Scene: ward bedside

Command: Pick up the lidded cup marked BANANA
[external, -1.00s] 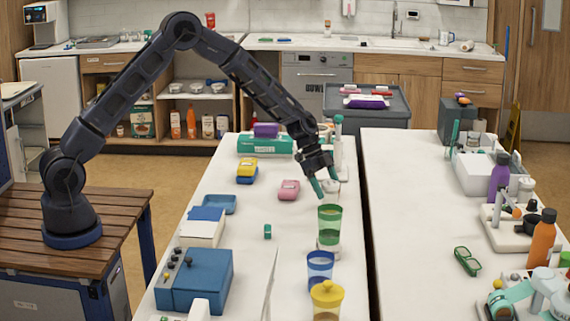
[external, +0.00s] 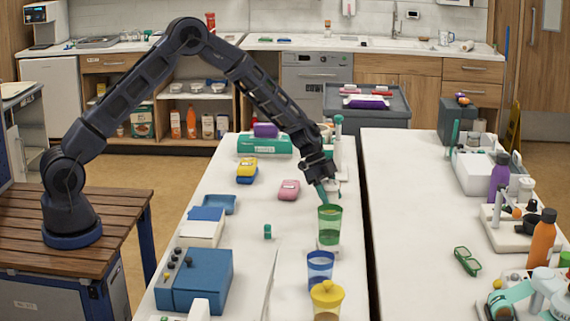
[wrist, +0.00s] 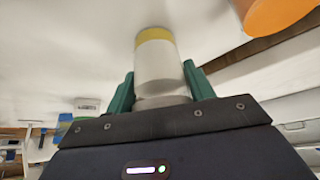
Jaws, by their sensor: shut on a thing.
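My gripper (external: 325,196) reaches down behind the green cup (external: 330,225) on the near white table. In the wrist view, its green fingers (wrist: 160,90) are shut on a pale cylindrical cup (wrist: 158,65) with a yellow band at its far end. No marking on this cup can be read. In the external view the held cup is mostly hidden by the fingers, and I cannot tell whether it touches the table.
A pink box (external: 289,189), a blue tray (external: 220,204) and a blue machine (external: 195,280) stand left of the cups. A dark gap separates a second white table (external: 405,220). An orange thing (wrist: 275,12) shows at the wrist view's upper right.

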